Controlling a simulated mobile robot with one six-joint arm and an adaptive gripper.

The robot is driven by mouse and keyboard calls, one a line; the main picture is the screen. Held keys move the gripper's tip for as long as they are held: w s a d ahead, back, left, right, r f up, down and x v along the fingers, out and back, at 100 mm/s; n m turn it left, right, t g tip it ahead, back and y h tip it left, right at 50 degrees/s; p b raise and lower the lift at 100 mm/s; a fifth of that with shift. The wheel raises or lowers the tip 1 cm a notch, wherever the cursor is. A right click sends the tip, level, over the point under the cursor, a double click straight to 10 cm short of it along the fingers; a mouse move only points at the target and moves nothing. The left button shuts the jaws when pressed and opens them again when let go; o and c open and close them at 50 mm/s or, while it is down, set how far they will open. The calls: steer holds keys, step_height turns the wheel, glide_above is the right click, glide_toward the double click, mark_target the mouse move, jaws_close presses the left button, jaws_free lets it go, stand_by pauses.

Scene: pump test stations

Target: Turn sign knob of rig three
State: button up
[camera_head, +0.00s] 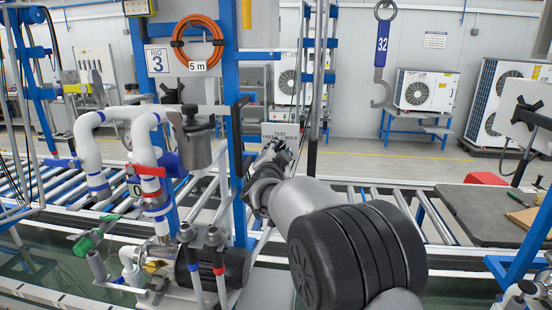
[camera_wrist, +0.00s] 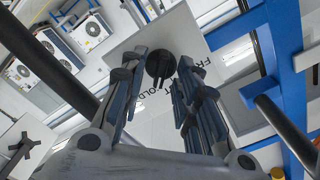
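The white sign of rig three (camera_head: 283,131), with "TEST" and other lettering, stands on the blue frame in the head view, partly hidden by my gripper. In the wrist view the sign panel (camera_wrist: 150,38) carries a round black knob (camera_wrist: 161,66) with a bar-shaped grip. The letters "OLD" and part of another word show beside the knob. My gripper (camera_wrist: 158,84) is open, its two fingers apart and the knob showing between their tips. I cannot tell whether the tips touch the panel. In the head view my gripper (camera_head: 270,165) is in front of the sign.
A "RIG 3" plate (camera_head: 158,61) and an orange hose coil (camera_head: 197,42) hang left of the sign. White pipes (camera_head: 90,150) and a pump (camera_head: 215,266) stand at lower left. A roller conveyor (camera_head: 420,215) runs behind my arm. Blue frame posts (camera_wrist: 285,65) are close by.

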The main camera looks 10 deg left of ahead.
steer(key=s, duration=1.1)
steer(key=shift+s+a, duration=0.15)
steer(key=shift+a, duration=0.05)
steer(key=s+d+n+g+y, duration=0.5)
steer(key=s+d, duration=0.3)
steer(key=s, duration=0.5)
steer(key=s+d+f+n+g+h, duration=0.1)
steer(key=s+d+f, duration=0.3)
steer(key=s, duration=0.6)
steer(key=s+d+f+n+g+h, duration=0.2)
steer(key=s+d+f+g, duration=0.2)
steer(key=s, duration=0.6)
steer(key=s+d+f+n+g+h, duration=0.1)
steer(key=s+d+f+g, duration=0.2)
steer(key=s+d, duration=0.3)
steer(key=s+f, duration=0.1)
steer(key=s, duration=0.2)
steer(key=shift+s+d+f+n, duration=0.2)
steer(key=shift+s+d+n, duration=0.1)
steer(key=shift+s+d, duration=0.1)
